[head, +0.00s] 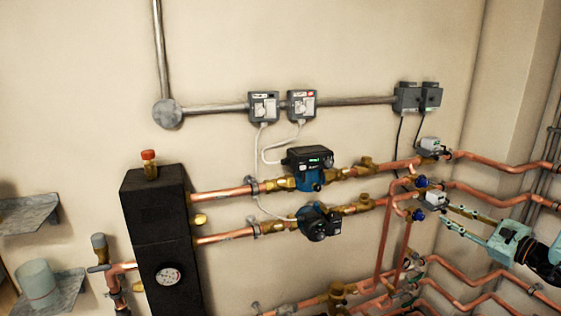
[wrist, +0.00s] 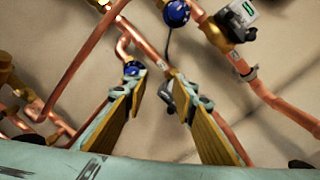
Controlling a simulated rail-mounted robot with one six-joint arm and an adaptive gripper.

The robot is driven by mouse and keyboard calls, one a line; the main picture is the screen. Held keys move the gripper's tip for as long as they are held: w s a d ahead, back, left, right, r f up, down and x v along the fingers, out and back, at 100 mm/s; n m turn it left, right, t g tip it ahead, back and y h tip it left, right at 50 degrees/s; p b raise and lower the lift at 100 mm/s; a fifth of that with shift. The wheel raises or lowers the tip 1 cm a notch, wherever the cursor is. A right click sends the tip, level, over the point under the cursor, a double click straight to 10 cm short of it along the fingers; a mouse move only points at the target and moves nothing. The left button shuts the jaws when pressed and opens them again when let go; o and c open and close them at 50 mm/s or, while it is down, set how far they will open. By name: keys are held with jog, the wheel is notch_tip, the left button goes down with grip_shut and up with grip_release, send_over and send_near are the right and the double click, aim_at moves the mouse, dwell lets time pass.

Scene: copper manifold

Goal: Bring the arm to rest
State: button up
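My gripper (head: 449,217) is at the right of the head view, in front of the copper pipes, pointing left toward the wall. In the wrist view its two yellow-lined fingers (wrist: 157,82) stand apart with nothing held between them. A blue knob (wrist: 132,69) shows by the left fingertip, and another blue knob (wrist: 177,13) is farther up. In the head view an upper blue knob (head: 421,182) and a lower blue knob (head: 418,214) sit left of the fingertips. I cannot tell whether a finger touches the lower knob. Most of my arm is out of frame.
Copper pipes (head: 485,163) run along the wall close around my gripper. A white actuator (head: 435,199) sits just above the fingers. Two pumps, an upper one (head: 309,168) and a lower one (head: 319,222), are farther left. A black insulated block (head: 160,230) and shelves (head: 30,215) stand at left.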

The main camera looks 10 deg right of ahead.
jog(key=s+a+r+n+g+y, duration=0.25)
jog(key=a+r, duration=0.25)
jog(key=a, duration=0.6)
jog(key=s+a+r+n+g+y, duration=0.1)
jog(key=a+r+n+g, duration=0.3)
jog(key=a, duration=0.7)
jog(key=s+a+r+n+g+y, duration=0.1)
jog(key=s+a+r+n+g, duration=0.3)
jog(key=a, duration=0.7)
jog(key=s+a+r+n, duration=0.2)
jog(key=s+a+r, duration=0.3)
jog(key=a, duration=0.5)
jog(key=s+a+r+n+g+h, duration=0.1)
jog(key=s+a+n+g+h, duration=0.15)
jog(key=s+a, duration=0.55)
jog(key=s+a+r+n+g+h, duration=0.1)
jog(key=s+a+n+g, duration=0.15)
jog(key=s, duration=0.85)
jog(key=s+d+n+t+h, duration=0.1)
jog(key=s+n+h, duration=0.2)
jog(key=s, duration=0.7)
jog(key=s+d+r+n+t+h, duration=0.1)
jog(key=s+n+h, duration=0.3)
jog(key=s, duration=0.7)
jog(key=shift+s+d+t, duration=0.2)
jog(key=shift+d+t, duration=0.15)
jog(key=shift+t, duration=0.1)
jog(key=shift+d, duration=0.15)
